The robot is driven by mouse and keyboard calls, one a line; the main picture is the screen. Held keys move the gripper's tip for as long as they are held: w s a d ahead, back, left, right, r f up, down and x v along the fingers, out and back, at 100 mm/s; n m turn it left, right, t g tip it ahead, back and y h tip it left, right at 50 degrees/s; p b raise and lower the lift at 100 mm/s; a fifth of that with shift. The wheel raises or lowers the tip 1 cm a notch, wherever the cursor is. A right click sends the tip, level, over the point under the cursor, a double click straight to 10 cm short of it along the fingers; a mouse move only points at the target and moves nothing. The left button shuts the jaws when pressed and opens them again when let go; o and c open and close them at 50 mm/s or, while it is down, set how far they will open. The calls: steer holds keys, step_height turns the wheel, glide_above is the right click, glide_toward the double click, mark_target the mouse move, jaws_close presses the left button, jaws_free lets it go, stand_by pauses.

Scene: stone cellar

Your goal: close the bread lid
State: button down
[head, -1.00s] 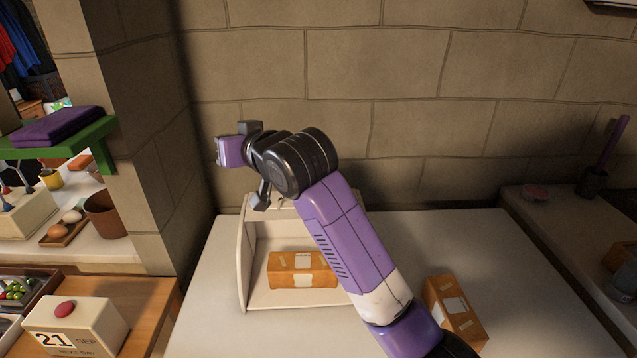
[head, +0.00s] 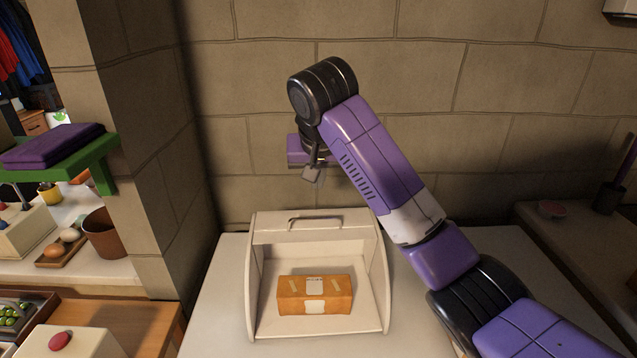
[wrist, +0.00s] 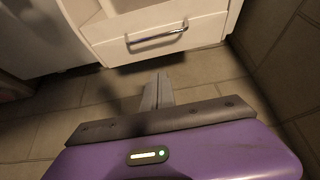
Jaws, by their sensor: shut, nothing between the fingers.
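The white bread box (head: 253,290) stands on the pale counter with its front open. Its lid (head: 275,237) is up at the top, with a metal handle (head: 315,219) across it. An orange loaf-shaped package (head: 315,295) lies inside. My gripper (head: 312,176) is above and behind the lid, apart from the handle. In the wrist view, my gripper's fingers (wrist: 158,90) are shut and empty, pointing toward the lid (wrist: 200,33) and its handle (wrist: 157,37), with a gap between.
A stone wall (head: 450,90) rises behind the counter (head: 218,300). A stone pillar (head: 160,150) stands to the left, with a green shelf (head: 100,165) bearing folded purple cloth. My arm covers much of the counter on the right.

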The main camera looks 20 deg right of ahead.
steer(key=p, duration=0.1)
glide_above(314, 230)
steer(key=w+d, duration=0.2)
steer(key=w, duration=0.2)
step_height(314, 230, down, 7)
steer(key=shift+r, duration=0.1)
steer(key=shift+s+a+p, duration=0.3)
steer(key=shift+s+p, duration=0.05)
steer(key=shift+s, duration=0.55)
steer(key=shift+s+a+f, duration=0.15)
steer(key=shift+s+f, duration=0.05)
steer(key=shift+s, duration=0.3)
steer(key=shift+s+a+f, duration=0.15)
steer(key=shift+s+f, duration=0.05)
steer(key=shift+s, duration=0.3)
steer(key=shift+f, duration=0.1)
